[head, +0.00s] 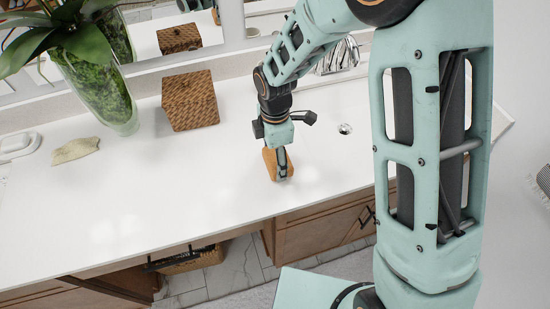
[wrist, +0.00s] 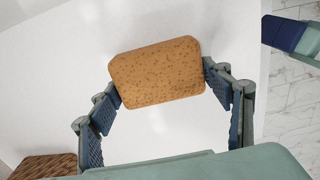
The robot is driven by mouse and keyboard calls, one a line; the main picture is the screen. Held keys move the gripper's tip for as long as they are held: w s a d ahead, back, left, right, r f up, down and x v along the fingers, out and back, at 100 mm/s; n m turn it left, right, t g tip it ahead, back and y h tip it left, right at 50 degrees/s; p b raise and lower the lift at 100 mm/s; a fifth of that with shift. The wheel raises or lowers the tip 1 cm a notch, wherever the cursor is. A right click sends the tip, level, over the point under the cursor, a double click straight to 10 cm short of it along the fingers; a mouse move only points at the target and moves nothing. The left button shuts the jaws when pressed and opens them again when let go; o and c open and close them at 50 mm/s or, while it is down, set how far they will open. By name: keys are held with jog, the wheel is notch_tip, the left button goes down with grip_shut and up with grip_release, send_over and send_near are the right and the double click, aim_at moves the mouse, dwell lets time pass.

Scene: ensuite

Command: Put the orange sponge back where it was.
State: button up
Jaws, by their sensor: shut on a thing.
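The orange sponge (wrist: 158,72) shows in the wrist view as a rounded block with small pores, between the two fingers of my gripper (wrist: 162,88). The fingers touch its left and right ends. In the head view my gripper (head: 281,168) points down over the white counter, and the sponge (head: 269,163) shows partly behind the fingers. The sponge is at or just above the white countertop (head: 210,180); I cannot tell whether it touches.
A brown woven box (head: 190,101) stands left of my gripper, with a glass vase of green leaves (head: 100,85) beyond it. A sink with a drain (head: 345,128) is to the right. The counter's front middle is clear.

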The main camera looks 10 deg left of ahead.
aim_at(275, 158)
jog(key=o, duration=1)
jog(key=shift+f, duration=0.15)
notch_tip(275, 158, up, 12)
jog(key=shift+r, duration=0.2)
